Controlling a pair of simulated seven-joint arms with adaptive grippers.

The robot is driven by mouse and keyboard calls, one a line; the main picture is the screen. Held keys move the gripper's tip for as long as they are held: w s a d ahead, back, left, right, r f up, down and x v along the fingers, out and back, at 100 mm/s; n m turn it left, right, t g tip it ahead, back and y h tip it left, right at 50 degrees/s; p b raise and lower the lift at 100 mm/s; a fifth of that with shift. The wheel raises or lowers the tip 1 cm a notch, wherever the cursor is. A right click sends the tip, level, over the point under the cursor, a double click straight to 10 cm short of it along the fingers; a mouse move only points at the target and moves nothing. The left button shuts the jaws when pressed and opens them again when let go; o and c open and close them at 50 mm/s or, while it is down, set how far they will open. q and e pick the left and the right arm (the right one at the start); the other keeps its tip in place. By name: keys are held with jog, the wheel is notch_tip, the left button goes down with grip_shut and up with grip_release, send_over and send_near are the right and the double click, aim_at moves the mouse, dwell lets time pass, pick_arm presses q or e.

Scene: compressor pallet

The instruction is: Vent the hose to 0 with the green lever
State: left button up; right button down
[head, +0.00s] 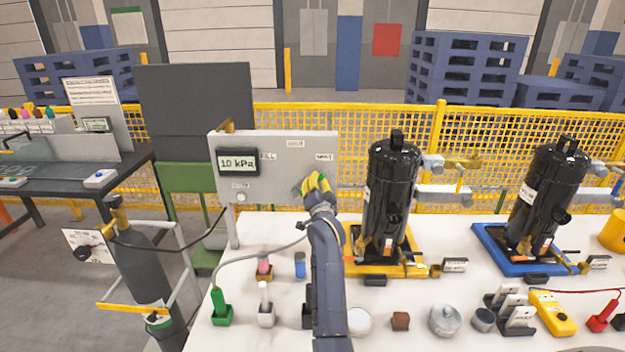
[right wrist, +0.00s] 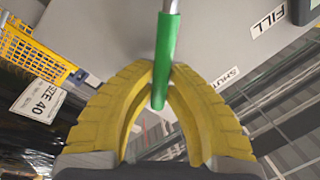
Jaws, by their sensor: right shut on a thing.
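The green lever (right wrist: 166,45) shows in the right wrist view as a green sleeve on a grey rod, between the yellow fingers of my right gripper (right wrist: 163,72). The fingers are shut on it near its end. The display (head: 238,162) reads 10 kPa. The grey hose (head: 250,257) runs from near my right wrist to the table's left. My left gripper is out of view.
Two black compressors stand right of the panel, one on a yellow tray (head: 354,268), one on a blue tray (head: 485,232). Several small items line the table's front, including a green-based holder (head: 222,316). A gas cylinder (head: 140,260) stands left of the table.

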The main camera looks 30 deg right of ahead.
jog(key=shift+s+d+f+m, duration=0.1)
jog(key=shift+d+f+m, duration=0.1)
jog(key=shift+m, duration=0.1)
dwell(0.4)
jog(key=c, duration=1.4)
grip_release()
jog(key=shift+o, duration=0.2)
jog(key=shift+r, duration=5)
